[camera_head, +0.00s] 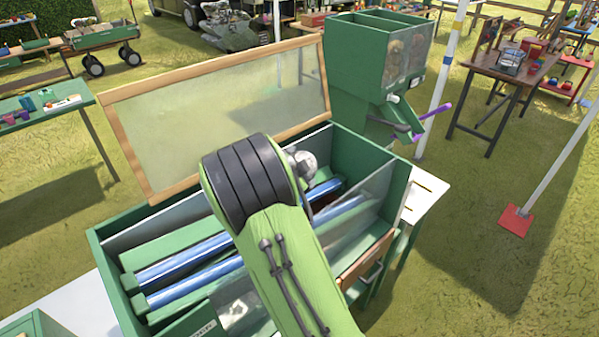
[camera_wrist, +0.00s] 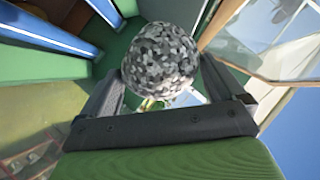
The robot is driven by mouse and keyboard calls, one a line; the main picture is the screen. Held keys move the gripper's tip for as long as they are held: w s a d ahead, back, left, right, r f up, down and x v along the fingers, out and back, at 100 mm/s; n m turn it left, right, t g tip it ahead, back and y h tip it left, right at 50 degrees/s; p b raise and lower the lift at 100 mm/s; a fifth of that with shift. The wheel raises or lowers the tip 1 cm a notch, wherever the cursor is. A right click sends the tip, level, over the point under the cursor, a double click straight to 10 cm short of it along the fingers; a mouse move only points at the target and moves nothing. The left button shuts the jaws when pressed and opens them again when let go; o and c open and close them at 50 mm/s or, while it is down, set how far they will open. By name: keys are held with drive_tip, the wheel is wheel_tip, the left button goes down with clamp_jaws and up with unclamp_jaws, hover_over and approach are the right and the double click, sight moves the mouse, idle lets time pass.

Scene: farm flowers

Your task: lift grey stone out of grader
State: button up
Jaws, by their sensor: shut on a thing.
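The grey stone (camera_wrist: 160,56) is rounded and speckled in light and dark grey. In the wrist view it sits between the two dark fingers of my gripper (camera_wrist: 163,78), which is shut on it. The grader (camera_head: 345,157) is a long green box with blue rollers and green bars inside, and its wood-framed clear lid (camera_head: 220,105) stands open. In the wrist view, green walls and blue rollers (camera_wrist: 40,28) show around the stone. I cannot tell the stone's exact height.
A green hopper machine (camera_head: 365,60) with a purple-tipped lever stands behind the grader. A clear panel with a wooden edge (camera_wrist: 270,40) is close to my gripper's right. A green table (camera_head: 40,105) is at left, a wooden table (camera_head: 515,65) at right. A white pole (camera_head: 445,75) stands nearby.

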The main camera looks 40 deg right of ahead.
drive_tip(key=shift+r+p, duration=1.2)
drive_tip(key=shift+r, duration=2.05)
drive_tip(key=shift+w, duration=0.1)
